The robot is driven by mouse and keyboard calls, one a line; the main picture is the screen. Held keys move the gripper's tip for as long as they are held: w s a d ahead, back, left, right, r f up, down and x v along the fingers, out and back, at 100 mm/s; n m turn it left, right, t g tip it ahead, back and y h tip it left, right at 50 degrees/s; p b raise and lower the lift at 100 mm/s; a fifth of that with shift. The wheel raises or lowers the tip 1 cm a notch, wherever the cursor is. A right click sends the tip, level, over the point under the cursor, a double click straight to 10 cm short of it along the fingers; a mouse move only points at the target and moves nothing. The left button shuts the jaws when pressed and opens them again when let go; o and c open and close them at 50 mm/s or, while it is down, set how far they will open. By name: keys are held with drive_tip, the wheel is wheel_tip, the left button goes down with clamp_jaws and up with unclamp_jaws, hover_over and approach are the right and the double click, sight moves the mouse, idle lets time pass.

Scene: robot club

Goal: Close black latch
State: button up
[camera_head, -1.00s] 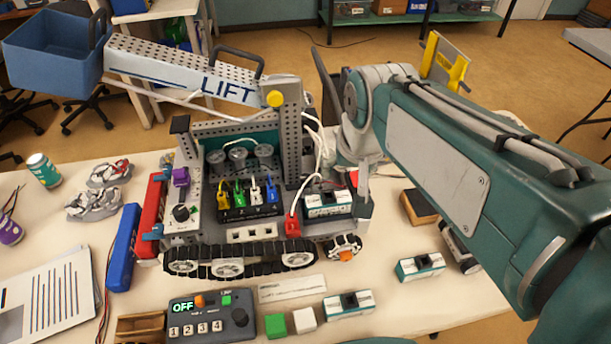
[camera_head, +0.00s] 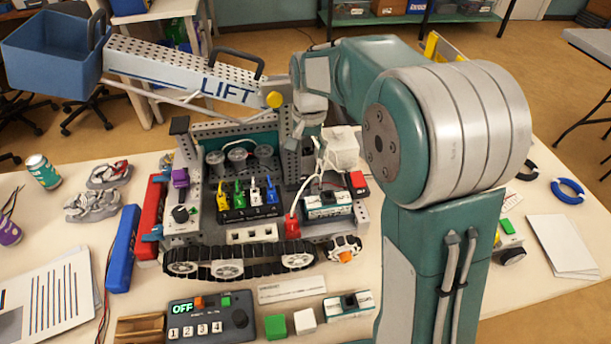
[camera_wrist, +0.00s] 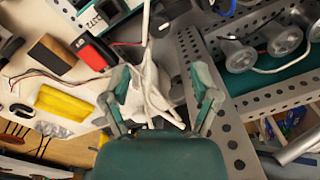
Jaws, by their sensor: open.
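The tracked lift vehicle (camera_head: 240,262) stands on the table. A black T-shaped piece (camera_head: 180,125) tops its left post, upright; I cannot tell whether it is the black latch. A white-and-teal module (camera_head: 327,206) with a black top part sits at the vehicle's right side.
The lift boom (camera_head: 185,75) with a blue bin (camera_head: 55,55) reaches over the left. A control box (camera_head: 211,318) reading OFF is in front. A red-and-black switch (camera_wrist: 93,52) and a perforated grey beam (camera_wrist: 230,135) flank my gripper in the wrist view.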

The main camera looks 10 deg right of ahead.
sight(306, 178)
wheel_tip(306, 178, down, 10)
drive_tip(key=shift+a+r, duration=0.15)
drive_tip(key=shift+r, duration=0.05)
clamp_jaws()
